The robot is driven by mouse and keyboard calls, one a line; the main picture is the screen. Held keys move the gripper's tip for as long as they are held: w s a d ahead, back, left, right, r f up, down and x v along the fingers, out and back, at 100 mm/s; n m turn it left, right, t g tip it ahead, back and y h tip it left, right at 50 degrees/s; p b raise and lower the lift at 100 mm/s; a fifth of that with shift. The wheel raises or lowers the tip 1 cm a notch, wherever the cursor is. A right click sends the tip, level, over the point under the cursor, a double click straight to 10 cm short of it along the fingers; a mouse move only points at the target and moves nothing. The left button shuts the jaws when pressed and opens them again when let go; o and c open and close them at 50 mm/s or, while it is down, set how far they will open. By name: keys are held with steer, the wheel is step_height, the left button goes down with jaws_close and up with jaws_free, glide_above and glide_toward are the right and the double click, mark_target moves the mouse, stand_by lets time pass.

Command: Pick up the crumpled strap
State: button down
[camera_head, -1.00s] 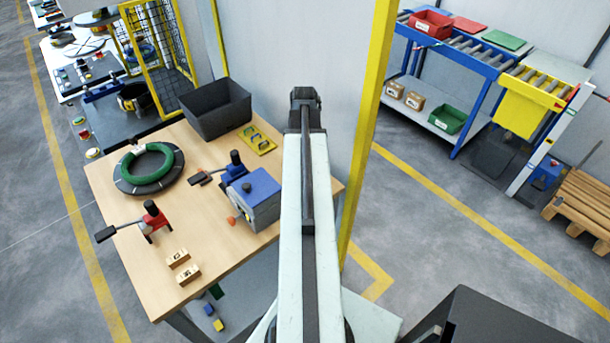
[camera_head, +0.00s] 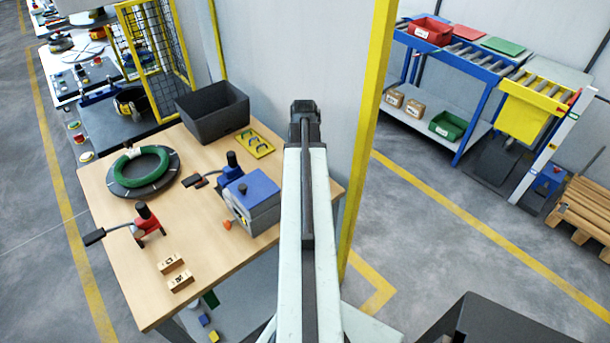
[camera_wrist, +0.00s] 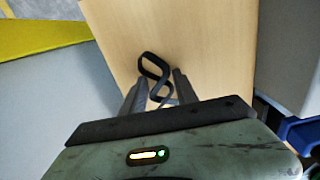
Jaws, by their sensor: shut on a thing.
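The crumpled strap (camera_wrist: 154,70) is a dark, twisted loop in the wrist view. It sits between the fingertips of my gripper (camera_wrist: 153,88), and part of it reaches past them. My gripper is shut on it, with the wooden table top (camera_wrist: 190,25) behind. In the head view my arm points away from me and hides the gripper's fingers and the strap. The wrist view does not make clear how far the strap is from the table.
A yellow post (camera_head: 368,130) stands close to the right of my arm.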

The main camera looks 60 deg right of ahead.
steer(key=shift+r, duration=0.1)
step_height(320, 180, up, 10)
steer(key=p, duration=1)
